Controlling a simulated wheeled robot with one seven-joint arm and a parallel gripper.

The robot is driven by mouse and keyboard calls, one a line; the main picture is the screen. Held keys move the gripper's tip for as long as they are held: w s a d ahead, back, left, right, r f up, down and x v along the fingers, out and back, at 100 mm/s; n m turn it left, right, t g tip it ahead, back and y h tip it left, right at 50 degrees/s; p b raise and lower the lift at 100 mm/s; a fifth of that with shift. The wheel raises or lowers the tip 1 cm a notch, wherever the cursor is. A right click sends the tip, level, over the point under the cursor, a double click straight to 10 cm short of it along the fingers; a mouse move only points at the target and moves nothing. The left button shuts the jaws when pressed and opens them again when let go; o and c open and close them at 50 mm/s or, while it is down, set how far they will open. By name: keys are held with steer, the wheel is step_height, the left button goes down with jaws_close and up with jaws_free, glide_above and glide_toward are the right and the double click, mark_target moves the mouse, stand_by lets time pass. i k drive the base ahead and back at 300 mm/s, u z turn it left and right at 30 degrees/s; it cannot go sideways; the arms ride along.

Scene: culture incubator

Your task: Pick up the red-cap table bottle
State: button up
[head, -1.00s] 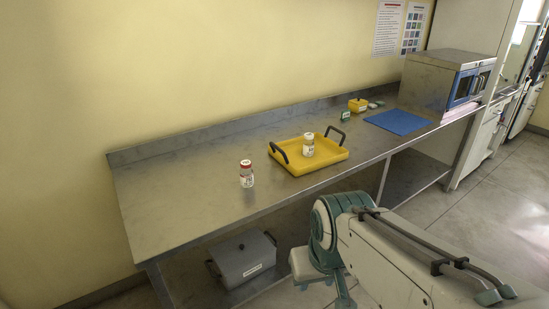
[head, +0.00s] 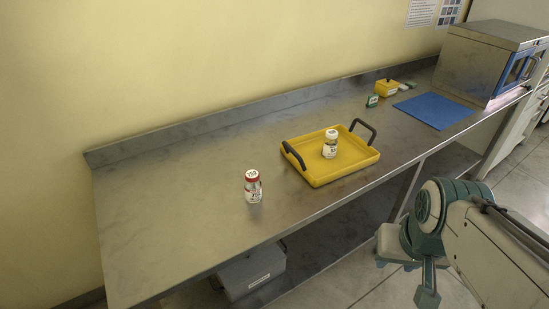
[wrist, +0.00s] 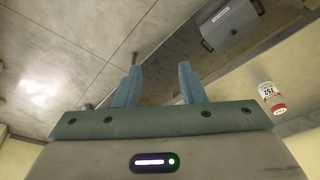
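The red-cap bottle (head: 253,187) stands upright on the metal table, left of the yellow tray. It also shows in the wrist view (wrist: 270,95) at the right edge, its red cap toward the bottom of that picture. My gripper (wrist: 156,82) is open and empty in the wrist view, its two teal fingers apart, with the bottle off to their right. In the head view my gripper (head: 428,298) hangs in front of the table, low at the right, away from the bottle.
The yellow tray (head: 318,179) with black handles holds a white-cap bottle (head: 330,144). Behind are a blue mat (head: 434,110), a small yellow box (head: 387,88) and a metal incubator (head: 485,62). A grey lidded box (head: 252,274) sits below the table. The table's left part is clear.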

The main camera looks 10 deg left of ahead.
mark_target(253, 187)
steer(key=u, duration=0.35)
steer(key=i, duration=0.9)
steer(key=u, duration=0.55)
